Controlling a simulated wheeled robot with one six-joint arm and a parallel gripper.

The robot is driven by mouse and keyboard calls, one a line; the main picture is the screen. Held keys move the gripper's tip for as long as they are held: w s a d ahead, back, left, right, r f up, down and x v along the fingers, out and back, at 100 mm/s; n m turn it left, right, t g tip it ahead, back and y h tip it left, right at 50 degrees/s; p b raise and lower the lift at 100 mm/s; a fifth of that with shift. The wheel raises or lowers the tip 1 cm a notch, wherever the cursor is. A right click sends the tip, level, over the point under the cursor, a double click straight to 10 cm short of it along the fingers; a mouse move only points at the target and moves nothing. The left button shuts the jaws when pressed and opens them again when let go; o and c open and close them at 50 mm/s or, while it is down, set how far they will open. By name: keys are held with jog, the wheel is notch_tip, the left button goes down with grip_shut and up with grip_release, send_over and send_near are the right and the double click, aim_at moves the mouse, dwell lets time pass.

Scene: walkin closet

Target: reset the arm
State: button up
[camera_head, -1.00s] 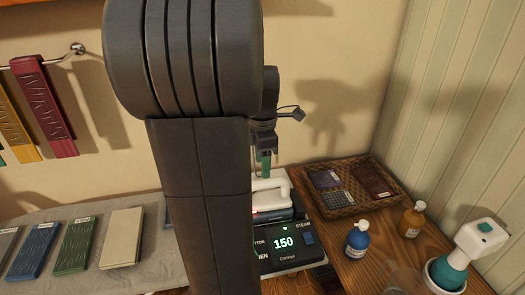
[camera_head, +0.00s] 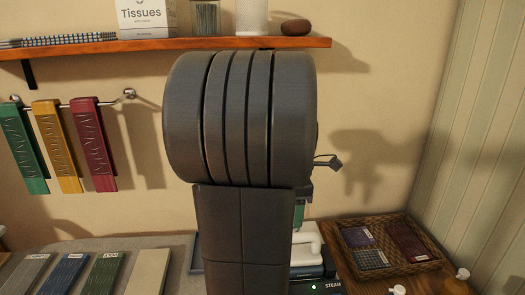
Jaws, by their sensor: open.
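My arm stands upright in the middle of the view, and its thick dark, ribbed joint covers part of the wall. My gripper (camera_head: 304,192) is mostly hidden behind the arm; only a dark edge of it shows at the right, above the white-handled steam iron (camera_head: 307,243). A small green piece shows just below that edge; I cannot tell what it belongs to. The fingertips are not clearly seen, and nothing held between them can be made out.
A wooden shelf (camera_head: 100,47) with a tissue box (camera_head: 147,15) crosses the upper left. Coloured strips hang from a wall rail, including a red strip (camera_head: 94,145). A wicker tray (camera_head: 432,246) stands on the table at the right. Fabric swatches lie at lower left.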

notch_tip(320, 180, down, 12)
jog(key=shift+r, duration=0.1)
dwell(0.4)
jog(key=shift+r, duration=0.1)
